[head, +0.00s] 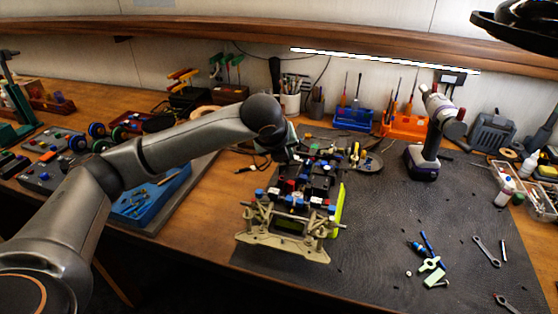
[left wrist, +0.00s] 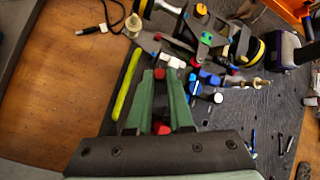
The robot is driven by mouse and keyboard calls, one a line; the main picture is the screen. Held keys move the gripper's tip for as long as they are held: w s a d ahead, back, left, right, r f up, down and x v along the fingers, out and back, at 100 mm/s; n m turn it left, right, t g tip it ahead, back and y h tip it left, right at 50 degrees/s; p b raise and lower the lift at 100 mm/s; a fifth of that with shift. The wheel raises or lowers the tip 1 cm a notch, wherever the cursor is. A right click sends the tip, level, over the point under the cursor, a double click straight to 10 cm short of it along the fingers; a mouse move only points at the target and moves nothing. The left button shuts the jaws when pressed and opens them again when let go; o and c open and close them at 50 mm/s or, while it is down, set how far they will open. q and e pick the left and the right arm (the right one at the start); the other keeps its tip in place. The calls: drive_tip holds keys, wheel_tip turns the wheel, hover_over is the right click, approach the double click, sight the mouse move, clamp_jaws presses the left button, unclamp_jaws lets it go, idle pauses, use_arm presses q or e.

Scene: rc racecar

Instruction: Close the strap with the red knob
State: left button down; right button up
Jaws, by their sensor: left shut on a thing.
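The RC car chassis (head: 290,243) stands on the dark mat, with red and blue knobs across its top. My left arm reaches over from the left, and my left gripper (head: 286,155) is at the car's far end, partly hidden by its own wrist. In the left wrist view, my left gripper's green fingers (left wrist: 160,80) are shut on a red knob (left wrist: 160,74) at their tips. Another red part (left wrist: 161,128) shows lower between the fingers. The strap itself is not clearly visible, so I cannot tell its position.
A cordless drill (head: 423,162) stands behind the car to the right. Wrenches (head: 486,251) and small green and blue parts (head: 431,264) lie on the mat (head: 385,225). A blue tray (head: 150,200) is at left.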

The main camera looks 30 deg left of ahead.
use_arm(q)
drive_tip(key=shift+w+d+f+m+g+y+b, duration=0.15)
drive_tip(key=shift+d+m+y+b, duration=0.1)
drive_tip(key=shift+y+b, duration=0.25)
drive_tip(key=shift+s+d+f+m+g+y+b, duration=0.15)
drive_tip(key=shift+d+y+b, duration=0.2)
drive_tip(key=shift+y, duration=0.3)
drive_tip(key=shift+w+d+f+m+y+b, duration=0.1)
drive_tip(key=shift+d+f+m+y+b, duration=0.1)
drive_tip(key=shift+y+b, duration=0.3)
use_arm(e)
drive_tip(key=shift+f, duration=1.65)
use_arm(q)
drive_tip(key=c, duration=0.8)
unclamp_jaws()
drive_tip(key=shift+r, duration=0.1)
drive_tip(key=shift+a+r, duration=0.1)
